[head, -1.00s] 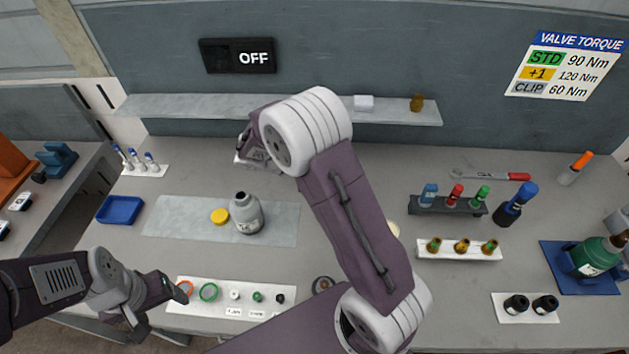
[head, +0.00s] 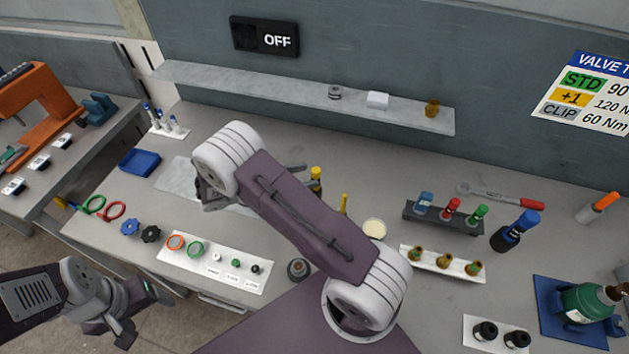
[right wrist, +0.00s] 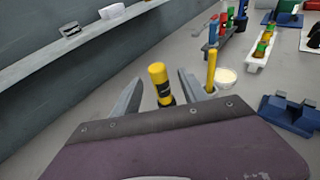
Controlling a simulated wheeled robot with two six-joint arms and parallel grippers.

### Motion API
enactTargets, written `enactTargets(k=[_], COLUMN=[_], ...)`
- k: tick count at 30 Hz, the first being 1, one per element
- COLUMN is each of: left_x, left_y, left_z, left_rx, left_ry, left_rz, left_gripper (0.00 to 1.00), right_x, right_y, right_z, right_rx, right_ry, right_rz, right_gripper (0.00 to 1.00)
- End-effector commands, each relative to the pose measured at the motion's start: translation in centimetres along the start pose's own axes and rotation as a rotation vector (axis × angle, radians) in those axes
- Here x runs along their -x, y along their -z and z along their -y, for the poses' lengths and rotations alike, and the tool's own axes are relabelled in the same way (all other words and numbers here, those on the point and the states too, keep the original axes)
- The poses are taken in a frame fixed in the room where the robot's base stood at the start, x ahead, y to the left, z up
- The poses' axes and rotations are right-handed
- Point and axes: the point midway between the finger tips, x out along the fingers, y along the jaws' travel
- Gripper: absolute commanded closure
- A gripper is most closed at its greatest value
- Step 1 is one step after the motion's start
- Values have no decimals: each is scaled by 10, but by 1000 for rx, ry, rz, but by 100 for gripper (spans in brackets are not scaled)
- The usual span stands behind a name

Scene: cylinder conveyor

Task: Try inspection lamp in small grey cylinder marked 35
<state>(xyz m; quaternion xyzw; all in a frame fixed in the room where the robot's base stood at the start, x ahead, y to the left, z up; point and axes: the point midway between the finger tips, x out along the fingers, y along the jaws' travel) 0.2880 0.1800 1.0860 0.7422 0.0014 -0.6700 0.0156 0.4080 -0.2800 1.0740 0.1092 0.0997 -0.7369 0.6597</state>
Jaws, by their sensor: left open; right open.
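A yellow-topped black stick, perhaps the inspection lamp, stands upright in the head view (head: 315,178) and the right wrist view (right wrist: 160,84). My right gripper (right wrist: 160,76) is open, with one finger on each side of the stick in the wrist view. I cannot tell whether they touch it. In the head view my right arm covers much of the grey mat (head: 178,182), and no grey cylinder marked 35 can be made out. My left gripper (head: 147,315) is open and empty, low at the left, near the table's front edge.
A thin yellow stick (right wrist: 211,70) and a pale round dish (head: 375,228) are close to the right gripper. A blue holder (right wrist: 290,114) shows in the wrist view. A rack of coloured bottles (head: 440,215) stands to the right. A shelf (head: 300,100) runs along the wall.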

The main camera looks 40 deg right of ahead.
Motion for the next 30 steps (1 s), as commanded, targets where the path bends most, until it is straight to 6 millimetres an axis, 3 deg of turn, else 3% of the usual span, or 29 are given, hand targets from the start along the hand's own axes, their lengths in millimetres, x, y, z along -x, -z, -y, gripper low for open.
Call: enactTargets(k=[3,8,15,23,28,29,30], left_x=[-6,-11,-24,-23,-23,-23,-23], left_y=[-1,-1,-3,-3,-3,-3,-3], left_z=[0,0,0,0,0,0,0], left_rx=[0,0,0,0,0,0,0], left_ry=[0,0,0,0,0,0,0], left_rz=[1,0,0,0,0,0,0], left_gripper=[29,29,29,29,29,29,29], right_x=[-20,-30,-69,-73,-73,-73,-73], right_y=[2,4,6,5,5,5,5], right_z=[0,-1,-4,-4,-4,-4,-4], right_rx=[-1,-1,-2,-2,-2,-2,-2], right_ry=[3,2,3,0,0,0,0], right_rz=[0,-1,-1,-1,-1,-1,-1], right_gripper=[49,49,49,49,94,100,100])
